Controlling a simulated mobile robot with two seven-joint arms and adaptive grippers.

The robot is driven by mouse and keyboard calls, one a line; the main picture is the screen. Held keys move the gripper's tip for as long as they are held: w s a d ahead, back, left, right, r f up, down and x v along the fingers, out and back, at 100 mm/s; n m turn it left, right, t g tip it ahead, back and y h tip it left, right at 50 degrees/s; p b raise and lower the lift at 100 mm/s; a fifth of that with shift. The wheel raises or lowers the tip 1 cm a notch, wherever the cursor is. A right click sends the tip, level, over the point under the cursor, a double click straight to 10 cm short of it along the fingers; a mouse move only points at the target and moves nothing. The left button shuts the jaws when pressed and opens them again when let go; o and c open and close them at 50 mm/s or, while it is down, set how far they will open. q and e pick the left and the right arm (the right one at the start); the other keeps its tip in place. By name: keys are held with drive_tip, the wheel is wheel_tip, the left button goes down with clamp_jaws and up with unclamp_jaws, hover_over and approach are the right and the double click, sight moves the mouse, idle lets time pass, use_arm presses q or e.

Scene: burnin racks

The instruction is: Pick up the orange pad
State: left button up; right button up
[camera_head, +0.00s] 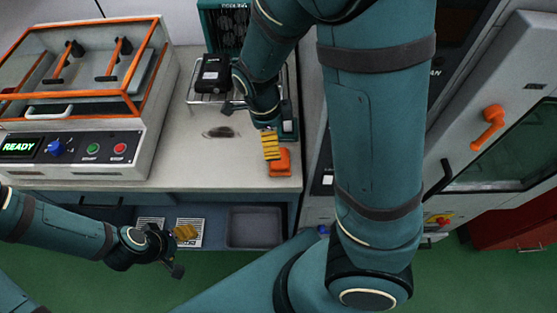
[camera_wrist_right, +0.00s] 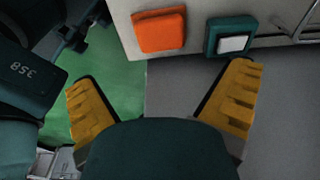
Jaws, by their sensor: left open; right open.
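The orange pad (camera_head: 280,162) lies on the pale bench top (camera_head: 190,165), close to its front right corner. It shows at the top of the right wrist view (camera_wrist_right: 160,31), apart from the fingers. My right gripper (camera_head: 270,146) has yellow fingers and appears just behind the pad in the head view. In the wrist view its fingers (camera_wrist_right: 165,98) are spread wide with nothing between them. My left gripper (camera_head: 184,233) is open and empty, low in front of the bench. Its far finger is partly hidden.
A teal pad with a white top (camera_wrist_right: 232,40) is beside the orange pad. A machine with an orange-framed lid (camera_head: 80,90) fills the bench's left. A black device (camera_head: 212,73) sits on a wire rack behind. A grey tray (camera_head: 256,228) lies below the bench edge.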

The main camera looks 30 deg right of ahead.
sight(280, 161)
drive_tip(key=f, duration=0.2)
drive_tip(key=f+b, duration=0.1)
drive_tip(key=f, duration=0.2)
drive_tip(key=shift+s+d+f+b, duration=0.15)
drive_tip(key=shift+d+f+b, duration=0.15)
drive_tip(key=shift+d+b, duration=0.05)
drive_tip(key=f, duration=0.1)
drive_tip(key=f+b, duration=0.1)
drive_tip(key=f, duration=0.1)
drive_tip(key=f+b, duration=0.1)
drive_tip(key=f, duration=0.1)
drive_tip(key=shift+s+d, duration=0.2)
drive_tip(key=shift+d, duration=0.2)
drive_tip(key=c, duration=0.9)
